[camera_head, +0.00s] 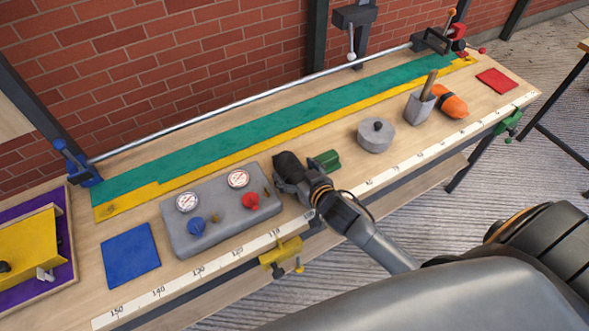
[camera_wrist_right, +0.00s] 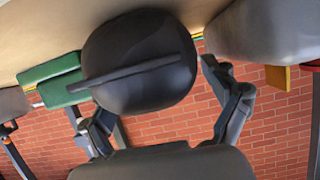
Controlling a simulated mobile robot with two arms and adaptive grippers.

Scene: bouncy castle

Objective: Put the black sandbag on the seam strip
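The black sandbag (camera_head: 288,162) is a small dark rounded bag on the workbench, just right of the grey gauge panel. In the right wrist view the sandbag (camera_wrist_right: 138,62) fills the middle, with a dark strap across it. My right gripper (camera_head: 284,178) is at the sandbag from its near side. Its fingers (camera_wrist_right: 150,95) are spread wide on either side of the bag; firm contact is not visible. The seam strip, green with a yellow edge (camera_head: 262,112), runs lengthwise along the back of the bench; its middle is bare. My left gripper is not in view.
The gauge panel (camera_head: 220,215) is close left of the gripper and a green block (camera_head: 327,160) close right. A metal rod (camera_head: 250,105) runs behind the strip.

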